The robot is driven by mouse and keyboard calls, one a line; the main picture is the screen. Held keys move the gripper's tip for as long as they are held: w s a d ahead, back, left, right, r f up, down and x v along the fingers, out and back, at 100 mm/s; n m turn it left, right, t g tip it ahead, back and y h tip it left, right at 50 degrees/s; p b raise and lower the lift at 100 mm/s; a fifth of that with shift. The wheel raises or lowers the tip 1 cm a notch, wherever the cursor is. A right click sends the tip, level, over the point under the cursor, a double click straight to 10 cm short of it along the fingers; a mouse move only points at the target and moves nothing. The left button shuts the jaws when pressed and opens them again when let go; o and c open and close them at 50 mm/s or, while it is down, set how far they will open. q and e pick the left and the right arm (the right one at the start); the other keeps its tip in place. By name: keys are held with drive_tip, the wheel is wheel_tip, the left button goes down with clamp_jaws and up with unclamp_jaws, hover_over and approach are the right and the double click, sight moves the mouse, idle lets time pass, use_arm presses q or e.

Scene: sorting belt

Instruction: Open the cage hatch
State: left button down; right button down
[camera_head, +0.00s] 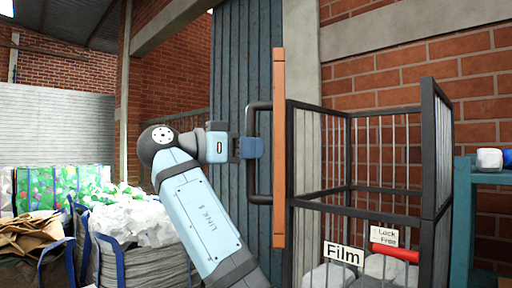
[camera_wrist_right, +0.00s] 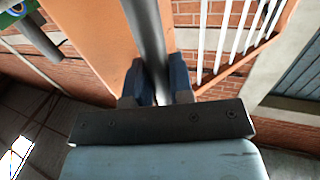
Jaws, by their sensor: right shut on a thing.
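The cage (camera_head: 350,190) has a black frame with thin bars and stands right of centre in the head view. Its orange hatch (camera_head: 279,80) shows nearly edge-on as an upright strip at the cage's left side. A dark bar handle (camera_head: 262,104) stands out from the hatch's left side. My right gripper (camera_head: 252,147) is shut on the middle of this handle. In the right wrist view, the gripper's blue fingers (camera_wrist_right: 158,85) lie on either side of the dark handle (camera_wrist_right: 148,35), beside the orange hatch (camera_wrist_right: 90,35). My left gripper is not in view.
The cage bears a "Film" sign (camera_head: 343,255), a "Lock Free" sign (camera_head: 384,236) and a red bar (camera_head: 395,251). Pale bags lie inside. Filled sacks (camera_head: 140,225) stand at the left. A teal stand (camera_head: 463,215) is at the right, and a brick wall is behind.

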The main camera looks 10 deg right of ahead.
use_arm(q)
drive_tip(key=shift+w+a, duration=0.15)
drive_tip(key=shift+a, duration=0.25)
use_arm(e)
drive_tip(key=shift+w+a+r, duration=0.1)
drive_tip(key=shift+w+a, duration=0.15)
drive_tip(key=shift+a, duration=0.3)
drive_tip(key=c, duration=1.2)
unclamp_jaws()
drive_tip(key=shift+o, duration=0.9)
drive_tip(key=shift+w+d, duration=0.15)
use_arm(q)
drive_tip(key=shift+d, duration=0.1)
